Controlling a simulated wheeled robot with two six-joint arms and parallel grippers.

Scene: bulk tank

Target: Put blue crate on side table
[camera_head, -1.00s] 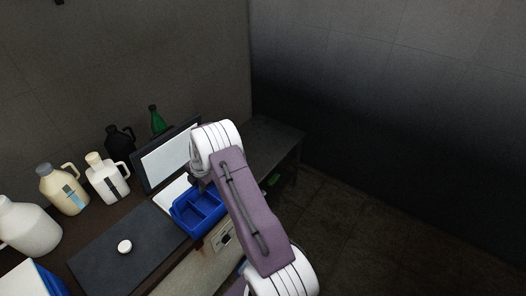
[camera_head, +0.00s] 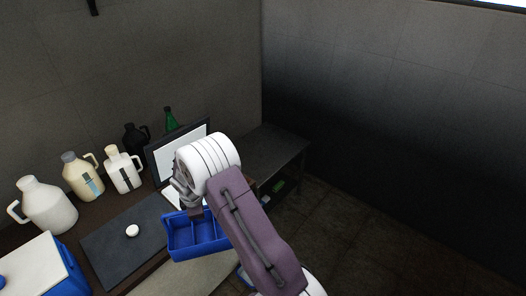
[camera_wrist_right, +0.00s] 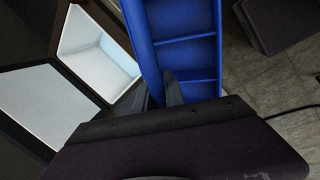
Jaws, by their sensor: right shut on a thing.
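The blue crate (camera_head: 178,252), an open box with compartments, hangs from my right gripper (camera_head: 192,212) in front of the desk's front edge. In the right wrist view, my right gripper (camera_wrist_right: 162,92) is shut on the near wall of the blue crate (camera_wrist_right: 185,52). The side table (camera_head: 272,150), a dark low table with a shelf, stands beyond the desk, to the right of the crate. Its top looks bare where it shows; my right arm covers its near part. My left gripper is out of view.
The desk holds a monitor (camera_head: 182,150), several jugs, a green bottle (camera_head: 170,117), a dark mat (camera_head: 120,240) with a white round object (camera_head: 132,231), and a blue-and-white box (camera_head: 38,268). Green items sit on the side table's shelf. Floor to the right is clear.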

